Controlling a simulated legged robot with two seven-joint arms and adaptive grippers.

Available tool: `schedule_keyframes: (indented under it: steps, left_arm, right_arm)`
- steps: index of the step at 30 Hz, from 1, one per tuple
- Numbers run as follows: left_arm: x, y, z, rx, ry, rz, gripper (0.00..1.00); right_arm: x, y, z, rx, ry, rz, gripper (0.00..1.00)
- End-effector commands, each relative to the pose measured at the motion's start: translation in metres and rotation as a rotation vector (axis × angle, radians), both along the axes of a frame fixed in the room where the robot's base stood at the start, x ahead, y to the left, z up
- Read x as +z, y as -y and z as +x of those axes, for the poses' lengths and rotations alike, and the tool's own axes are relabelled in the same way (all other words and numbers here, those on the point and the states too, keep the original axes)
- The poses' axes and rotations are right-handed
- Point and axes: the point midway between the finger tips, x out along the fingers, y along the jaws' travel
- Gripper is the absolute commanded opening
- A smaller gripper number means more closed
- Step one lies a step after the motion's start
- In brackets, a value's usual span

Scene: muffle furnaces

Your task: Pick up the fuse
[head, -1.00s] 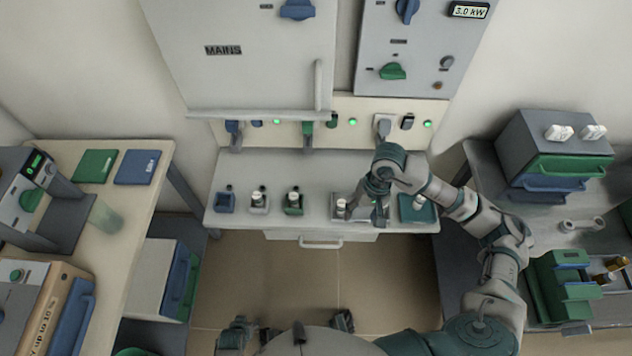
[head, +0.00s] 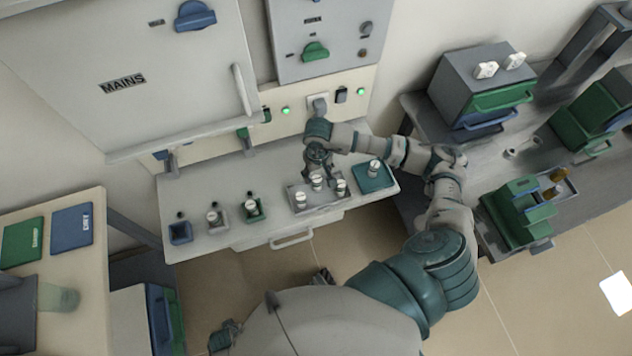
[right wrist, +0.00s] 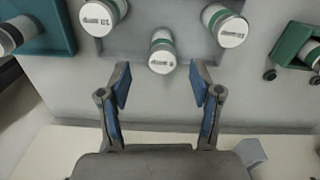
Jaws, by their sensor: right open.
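Three white fuses with green bands stand on a grey tray (head: 322,203) on the bench. The rear middle fuse (head: 317,182) is nearest my right gripper (head: 318,170). In the right wrist view, my right gripper (right wrist: 160,75) is open and empty. That fuse (right wrist: 162,52) lies just beyond the gap between its fingertips, centred and not held. The two other tray fuses, left (right wrist: 103,14) and right (right wrist: 225,25), are farther out on either side. Another fuse (head: 374,166) stands on a teal tray (head: 372,182). My left gripper does not show clearly.
Holders in blue (head: 180,233), grey (head: 217,218) and green (head: 253,209) stand left of the tray; the grey and green ones hold fuses. The panel with a grey plug (head: 319,105) is close behind my gripper.

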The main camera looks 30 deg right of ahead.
Motion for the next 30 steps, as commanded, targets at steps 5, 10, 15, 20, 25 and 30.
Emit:
schedule_keyframes:
  steps: [5,10,15,20,25,30]
  left_arm:
    - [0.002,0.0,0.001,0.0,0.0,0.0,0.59]
    - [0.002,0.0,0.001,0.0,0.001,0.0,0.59]
    - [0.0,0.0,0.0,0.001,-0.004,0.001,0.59]
    - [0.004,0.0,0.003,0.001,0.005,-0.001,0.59]
    - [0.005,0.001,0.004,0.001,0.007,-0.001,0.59]
    - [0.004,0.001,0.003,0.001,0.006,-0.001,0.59]
  right_arm:
    - [-0.013,-0.001,0.0,0.002,0.0,0.0,0.64]
    - [-0.038,-0.003,0.002,0.0,-0.004,0.001,0.64]
    - [-0.059,-0.003,0.003,0.001,-0.001,0.001,0.64]
    - [-0.063,-0.003,0.003,0.001,0.001,0.0,0.64]
    - [-0.063,-0.003,0.003,0.001,0.001,0.0,0.52]
    - [-0.063,-0.002,0.003,0.001,0.001,0.0,0.09]
